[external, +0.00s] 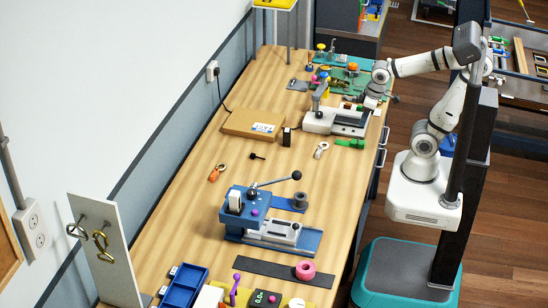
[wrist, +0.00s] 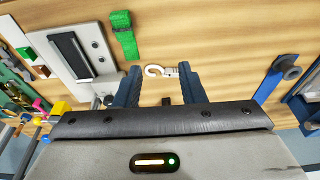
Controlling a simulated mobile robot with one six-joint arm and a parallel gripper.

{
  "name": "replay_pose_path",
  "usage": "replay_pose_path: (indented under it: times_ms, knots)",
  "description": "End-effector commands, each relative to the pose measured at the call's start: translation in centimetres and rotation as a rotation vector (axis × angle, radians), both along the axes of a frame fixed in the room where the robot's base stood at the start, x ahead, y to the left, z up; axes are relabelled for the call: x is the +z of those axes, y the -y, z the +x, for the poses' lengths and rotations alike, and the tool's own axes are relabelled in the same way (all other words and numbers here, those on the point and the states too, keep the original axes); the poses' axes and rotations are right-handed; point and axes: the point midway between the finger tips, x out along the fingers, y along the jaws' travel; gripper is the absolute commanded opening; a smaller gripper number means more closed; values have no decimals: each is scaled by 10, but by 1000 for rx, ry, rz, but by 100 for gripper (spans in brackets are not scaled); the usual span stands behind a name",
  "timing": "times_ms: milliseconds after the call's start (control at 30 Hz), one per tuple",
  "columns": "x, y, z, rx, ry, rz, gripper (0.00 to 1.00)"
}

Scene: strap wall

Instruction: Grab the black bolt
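A small black bolt (external: 257,156) lies on the wooden workbench (external: 200,180), left of the middle, with bare wood around it. I cannot make it out clearly in the wrist view. My gripper (wrist: 159,74) is open and empty in the wrist view, its two dark fingers spread above the bench. A pale hook-shaped piece (wrist: 155,71) shows between the fingertips, below them on the bench. In the external view the arm's end is at the bench's right edge, far to the right of the bolt, and its fingers are hard to make out.
A cardboard box (external: 252,124) and a small black block (external: 286,137) lie behind the bolt. An orange clip (external: 217,173) is to its left. A blue lever machine (external: 265,215) stands in front. A white-grey device (external: 338,120) and a green strap (external: 350,143) are nearer my arm.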

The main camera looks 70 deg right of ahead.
Motion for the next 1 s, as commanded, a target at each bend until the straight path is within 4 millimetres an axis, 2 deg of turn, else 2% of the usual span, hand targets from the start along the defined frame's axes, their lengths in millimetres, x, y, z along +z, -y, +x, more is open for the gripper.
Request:
replay_pose_path:
  times_ms: [267, 567, 800, 933, 1000]
  knots:
    - [0, 0, 0, 0, 0, 0, 36]
    - [0, 0, 0, 0, 0, 0, 12]
    - [0, 0, 1, 0, -1, 1, 11]
    - [6, -3, 16, -3, -10, 9, 11]
    - [12, -6, 34, -8, -20, 20, 11]
